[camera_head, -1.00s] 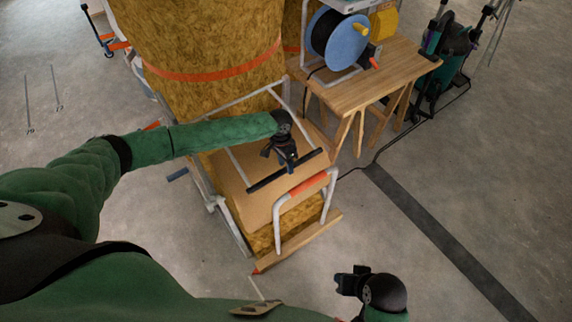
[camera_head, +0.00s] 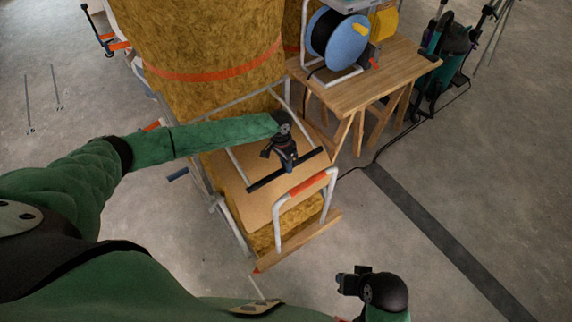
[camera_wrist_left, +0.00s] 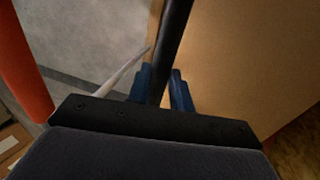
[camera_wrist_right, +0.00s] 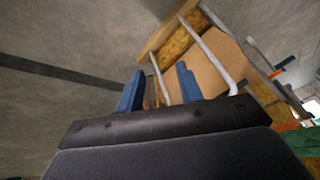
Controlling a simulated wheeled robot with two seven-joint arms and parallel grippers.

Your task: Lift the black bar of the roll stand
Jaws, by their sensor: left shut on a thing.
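The black bar (camera_head: 266,179) lies across the front of a light metal frame on the roll stand (camera_head: 216,203), over a brown board. My left gripper (camera_head: 286,165) is at the middle of the bar. In the left wrist view the bar (camera_wrist_left: 174,40) runs between the blue fingers (camera_wrist_left: 162,88), which are shut on it. My right gripper (camera_head: 342,281) is off to the lower right of the stand, apart from it. In the right wrist view its blue fingers (camera_wrist_right: 158,88) are spread with nothing between them, and the stand shows beyond them.
A white handle with an orange grip (camera_head: 307,184) rises at the front of the stand. Large strapped rolls (camera_head: 200,40) stand behind. A wooden table (camera_head: 365,82) with a blue cable reel (camera_head: 346,40) is at the back right.

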